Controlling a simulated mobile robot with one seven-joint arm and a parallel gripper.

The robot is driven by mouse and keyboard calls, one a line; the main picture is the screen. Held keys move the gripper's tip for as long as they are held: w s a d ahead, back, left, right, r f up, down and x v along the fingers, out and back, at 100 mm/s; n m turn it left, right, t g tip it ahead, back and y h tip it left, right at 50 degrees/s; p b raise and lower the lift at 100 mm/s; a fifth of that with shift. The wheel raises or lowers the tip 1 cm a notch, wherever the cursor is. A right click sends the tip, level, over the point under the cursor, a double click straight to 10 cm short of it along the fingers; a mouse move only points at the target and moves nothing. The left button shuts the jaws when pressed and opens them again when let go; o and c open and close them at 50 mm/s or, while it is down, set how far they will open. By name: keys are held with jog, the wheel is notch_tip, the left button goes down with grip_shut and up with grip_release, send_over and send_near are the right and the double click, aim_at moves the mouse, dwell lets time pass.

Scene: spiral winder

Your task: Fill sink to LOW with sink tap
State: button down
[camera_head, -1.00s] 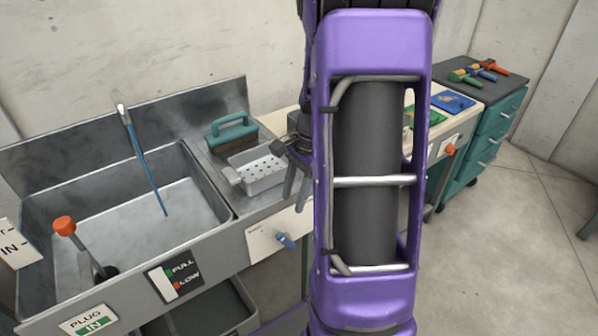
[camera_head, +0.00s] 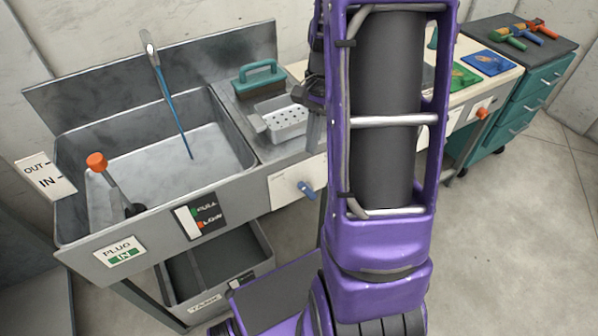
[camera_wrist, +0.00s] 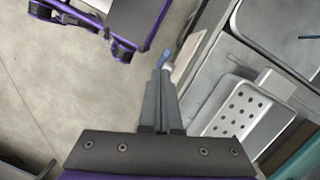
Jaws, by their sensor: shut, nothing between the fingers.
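The grey metal sink (camera_head: 88,228) is at the left in the head view, with a tap spout (camera_head: 150,50) on its back wall. A thin blue stream (camera_head: 172,108) runs from the spout into the basin. The FULL/LOW gauge (camera_head: 201,215) is on the front wall; its exact level is too small to tell. A blue handle (camera_head: 306,190) sits on a white front panel right of the sink. It also shows in the wrist view (camera_wrist: 164,59), just beyond my gripper's tips. My gripper (camera_wrist: 160,74) is shut and empty; contact with the handle cannot be told.
A white perforated tray (camera_head: 287,118) and a teal-handled brush (camera_head: 260,80) lie on the drainboard. A teal drawer cabinet (camera_head: 515,108) is at right. Open floor lies in front.

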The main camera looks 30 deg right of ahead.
aim_at(307, 191)
jog(key=a+f+n+t+h, duration=0.1)
jog(key=a+f+n+h, duration=0.3)
jog(key=n, duration=0.7)
jog(key=a+f+n+h, duration=0.2)
jog(key=a+n+h, duration=0.1)
jog(key=a+n, duration=0.55)
jog(key=a+f+n+t+h, duration=0.1)
jog(key=a+f+n+h, duration=0.15)
jog(key=n, duration=0.95)
jog(key=shift+h, duration=0.35)
jog(key=d+f+b, duration=0.1)
jog(key=d+f, duration=0.1)
jog(key=d, duration=0.1)
jog(key=d+f+b, duration=0.1)
jog(key=d, duration=0.2)
jog(key=d+f+b, duration=0.1)
jog(key=d+f, duration=0.1)
jog(key=d, duration=0.1)
jog(key=shift+s+f, duration=0.25)
jog(key=shift+f, duration=0.05)
jog(key=shift+d+r, duration=0.2)
